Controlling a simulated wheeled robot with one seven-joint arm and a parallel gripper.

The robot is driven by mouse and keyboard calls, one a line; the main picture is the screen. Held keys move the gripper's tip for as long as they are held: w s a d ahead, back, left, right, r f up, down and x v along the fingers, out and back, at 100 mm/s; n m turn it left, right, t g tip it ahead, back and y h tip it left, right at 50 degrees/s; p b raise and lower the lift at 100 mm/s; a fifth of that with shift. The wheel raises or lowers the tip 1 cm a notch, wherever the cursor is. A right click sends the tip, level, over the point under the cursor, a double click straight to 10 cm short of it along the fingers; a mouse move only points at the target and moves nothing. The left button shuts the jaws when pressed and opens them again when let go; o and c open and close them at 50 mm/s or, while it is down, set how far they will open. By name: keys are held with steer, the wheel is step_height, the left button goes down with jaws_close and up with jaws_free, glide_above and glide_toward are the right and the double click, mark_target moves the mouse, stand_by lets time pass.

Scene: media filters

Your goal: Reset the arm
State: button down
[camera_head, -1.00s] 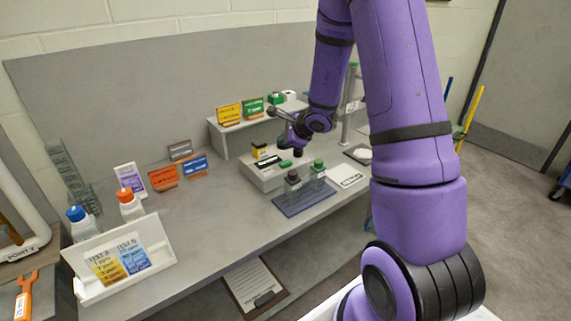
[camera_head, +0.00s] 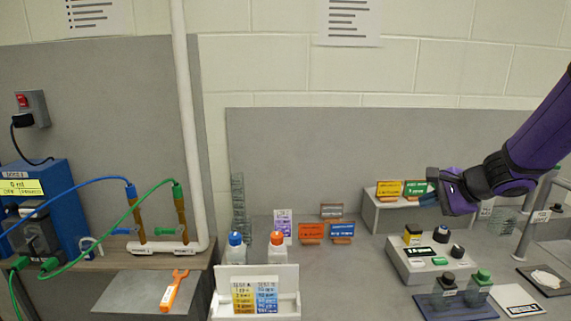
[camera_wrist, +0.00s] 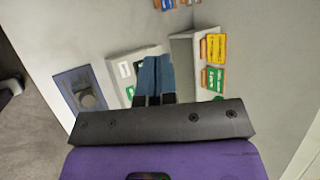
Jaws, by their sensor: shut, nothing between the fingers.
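My purple arm enters at the right edge of the head view. My gripper (camera_head: 428,199) is above the grey bench, in front of the raised shelf (camera_head: 372,216) with the yellow and green cards. In the wrist view, the blue-grey fingers of my gripper (camera_wrist: 153,77) lie together with nothing between them. The wrist camera looks down past them at the bench. The fingers hide part of the light grey box (camera_wrist: 117,62) below.
The grey box (camera_head: 399,261) with small blocks stands below the gripper. Dark-capped and green-capped bottles (camera_head: 481,281) stand on a blue mat (camera_head: 425,304) at the right. Blue-capped (camera_head: 236,240) and orange-capped (camera_head: 277,240) bottles stand mid-bench.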

steer(key=s+a+r+n+g, duration=0.1)
steer(key=s+a+r+n, duration=0.3)
steer(key=s, duration=0.3)
steer(key=s+a+r+n+g, duration=0.2)
steer(key=s+a+r+n, duration=0.1)
steer(key=s+r+n, duration=0.4)
steer(key=s+d+n+h, duration=0.3)
steer(key=s+n+h, duration=0.1)
steer(key=s, duration=1)
steer(key=shift+d+r+n+h, duration=0.25)
steer(key=shift+d+n+h, duration=0.1)
steer(key=shift+h, duration=0.55)
